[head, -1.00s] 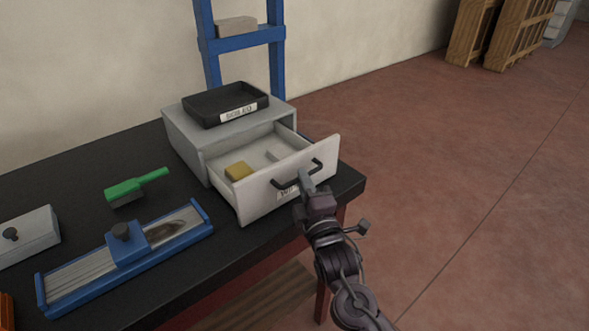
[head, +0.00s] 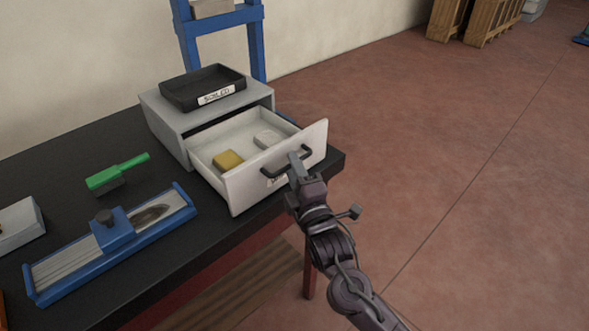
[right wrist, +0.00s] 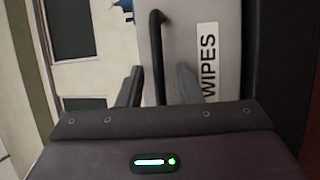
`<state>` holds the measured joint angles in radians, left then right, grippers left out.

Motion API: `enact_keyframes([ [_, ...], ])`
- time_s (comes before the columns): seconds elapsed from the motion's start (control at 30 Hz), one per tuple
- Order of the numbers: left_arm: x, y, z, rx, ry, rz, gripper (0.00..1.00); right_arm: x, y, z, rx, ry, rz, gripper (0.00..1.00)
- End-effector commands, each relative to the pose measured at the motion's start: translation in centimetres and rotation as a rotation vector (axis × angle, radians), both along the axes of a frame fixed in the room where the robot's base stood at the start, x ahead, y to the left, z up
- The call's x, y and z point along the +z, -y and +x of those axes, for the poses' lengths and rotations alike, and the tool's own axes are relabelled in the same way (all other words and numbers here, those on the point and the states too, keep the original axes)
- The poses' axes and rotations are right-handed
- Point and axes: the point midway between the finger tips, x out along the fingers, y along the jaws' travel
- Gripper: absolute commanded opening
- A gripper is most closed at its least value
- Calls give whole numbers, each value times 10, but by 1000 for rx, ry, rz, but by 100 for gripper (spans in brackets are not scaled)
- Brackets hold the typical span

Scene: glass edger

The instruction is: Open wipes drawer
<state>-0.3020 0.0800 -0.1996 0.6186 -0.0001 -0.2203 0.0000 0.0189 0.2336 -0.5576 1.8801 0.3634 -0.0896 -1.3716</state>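The wipes drawer (head: 240,186) is pulled well out of the grey cabinet (head: 168,128) on the black table. Its white front carries a dark bar handle (head: 271,171) and a label, partly covered in the head view. The label reads WIPES in the right wrist view (right wrist: 209,62). Inside lie a yellow block (head: 228,160) and a pale block (head: 267,138). My right gripper (head: 297,160) is at the handle. In the right wrist view its two fingers (right wrist: 159,88) stand apart on either side of the handle (right wrist: 157,50), with gaps showing. My left gripper is out of view.
A black tray labelled SOILED (head: 203,90) sits on the cabinet. A green brush (head: 117,173) and a blue-framed fixture (head: 110,243) lie left on the table (head: 60,165). Open red floor (head: 450,180) is to the right.

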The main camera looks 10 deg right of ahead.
Motion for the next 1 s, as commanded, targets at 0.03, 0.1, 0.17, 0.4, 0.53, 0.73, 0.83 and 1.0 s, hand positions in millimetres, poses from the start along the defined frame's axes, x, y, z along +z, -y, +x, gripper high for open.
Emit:
enact_keyframes([
  [0.03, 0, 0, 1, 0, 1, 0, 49, 0, 0, 0, 0, 0, 0, 32],
  [0.1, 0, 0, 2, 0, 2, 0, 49, 0, 0, 0, 0, 1, 0, 32],
  [0.17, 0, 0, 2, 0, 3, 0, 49, 0, 0, 0, 0, 1, 0, 32],
  [0.4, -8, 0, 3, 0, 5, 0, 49, -8, 6, -26, 1, -2, -1, 32],
  [0.53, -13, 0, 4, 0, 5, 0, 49, -12, 11, -48, 2, -1, -2, 32],
  [0.73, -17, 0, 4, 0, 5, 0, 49, -14, 16, -71, 1, -2, -1, 32],
  [0.83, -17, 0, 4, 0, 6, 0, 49, -14, 17, -75, 1, -1, 0, 32],
  [1.0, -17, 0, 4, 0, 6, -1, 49, -13, 17, -75, 0, 0, 0, 32],
])
